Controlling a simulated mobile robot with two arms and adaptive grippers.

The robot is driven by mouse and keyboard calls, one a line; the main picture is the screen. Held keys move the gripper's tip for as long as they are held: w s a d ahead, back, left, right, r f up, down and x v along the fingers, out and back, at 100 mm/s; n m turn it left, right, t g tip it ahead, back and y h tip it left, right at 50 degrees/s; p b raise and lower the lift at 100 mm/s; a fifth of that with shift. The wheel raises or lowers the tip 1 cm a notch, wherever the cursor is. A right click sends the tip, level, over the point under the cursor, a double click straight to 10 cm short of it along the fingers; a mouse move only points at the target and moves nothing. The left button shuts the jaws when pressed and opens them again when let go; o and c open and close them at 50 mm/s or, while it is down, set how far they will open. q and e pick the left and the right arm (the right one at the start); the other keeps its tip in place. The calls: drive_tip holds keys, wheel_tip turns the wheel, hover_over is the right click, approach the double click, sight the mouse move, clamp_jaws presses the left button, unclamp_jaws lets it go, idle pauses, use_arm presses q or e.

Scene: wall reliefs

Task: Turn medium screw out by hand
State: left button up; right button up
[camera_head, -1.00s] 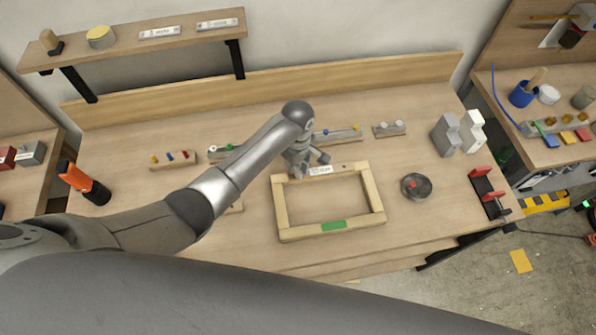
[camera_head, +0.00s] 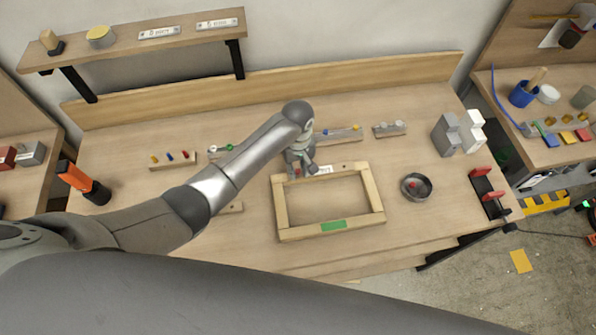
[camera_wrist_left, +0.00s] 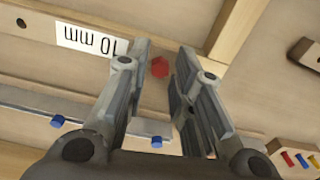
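A wooden frame (camera_head: 333,225) lies on the workbench. In the wrist view, its bar (camera_wrist_left: 32,28) bears a white "10 mm" label (camera_wrist_left: 92,40) and a dark hole. A red screw head (camera_wrist_left: 159,67) shows on the wood just beyond my left fingertips, between their lines. My left gripper (camera_head: 305,170) is over the frame's upper left corner. Its fingers (camera_wrist_left: 165,75) are apart with nothing between them; whether one touches the screw I cannot tell. The screw's shaft is hidden. My right gripper is not in view.
A round dark dish (camera_head: 427,193) with a small red piece stands right of the frame. Racks with coloured pieces (camera_head: 172,159) line the back. A red and black fixture (camera_head: 485,190) is at the right edge.

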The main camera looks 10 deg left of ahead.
use_arm(q)
drive_tip(key=m, duration=0.9)
drive_tip(key=shift+a+m, duration=0.1)
drive_tip(key=shift+m, duration=0.3)
drive_tip(key=m, duration=0.7)
clamp_jaws()
drive_tip(key=n, duration=0.5)
